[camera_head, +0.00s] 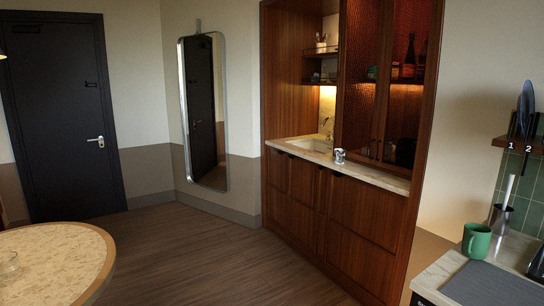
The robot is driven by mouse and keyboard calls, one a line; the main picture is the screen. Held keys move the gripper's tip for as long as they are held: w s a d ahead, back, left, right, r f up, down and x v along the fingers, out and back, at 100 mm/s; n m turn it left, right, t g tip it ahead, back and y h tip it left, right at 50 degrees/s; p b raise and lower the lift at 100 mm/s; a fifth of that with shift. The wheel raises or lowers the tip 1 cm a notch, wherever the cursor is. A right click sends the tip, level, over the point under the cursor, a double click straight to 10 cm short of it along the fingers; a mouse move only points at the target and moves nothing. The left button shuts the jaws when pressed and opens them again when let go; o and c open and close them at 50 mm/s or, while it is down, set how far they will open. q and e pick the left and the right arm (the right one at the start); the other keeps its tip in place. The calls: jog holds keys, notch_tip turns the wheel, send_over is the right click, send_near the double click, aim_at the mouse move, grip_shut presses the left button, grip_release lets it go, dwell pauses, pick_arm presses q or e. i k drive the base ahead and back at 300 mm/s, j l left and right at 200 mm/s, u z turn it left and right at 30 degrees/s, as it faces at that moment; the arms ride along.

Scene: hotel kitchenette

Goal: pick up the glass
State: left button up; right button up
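A small clear glass (9,264) stands on the round table (60,240) at the lower left. It is near the picture's left edge, and it is faint against the speckled tabletop. A small shiny item (339,156) stands on the kitchenette counter in front of the cabinet. I cannot tell whether it is glass or metal. Neither of my grippers is in view.
The wooden kitchenette cabinet (345,210) has a pale counter and sink (312,145). A green mug (476,241) stands on the right-hand counter by a grey mat (492,285). A mirror (204,110) and dark door (62,115) are behind. The wooden floor between is clear.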

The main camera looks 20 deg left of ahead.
aim_at(339, 154)
jog(key=u, duration=0.2)
jog(key=i+u, duration=0.25)
jog(key=i, duration=1.9)
jog(key=i+j+z, duration=0.1)
jog(key=i, duration=0.8)
jog(key=i+j, duration=0.1)
jog(key=i, duration=1.65)
jog(key=j+z, duration=0.05)
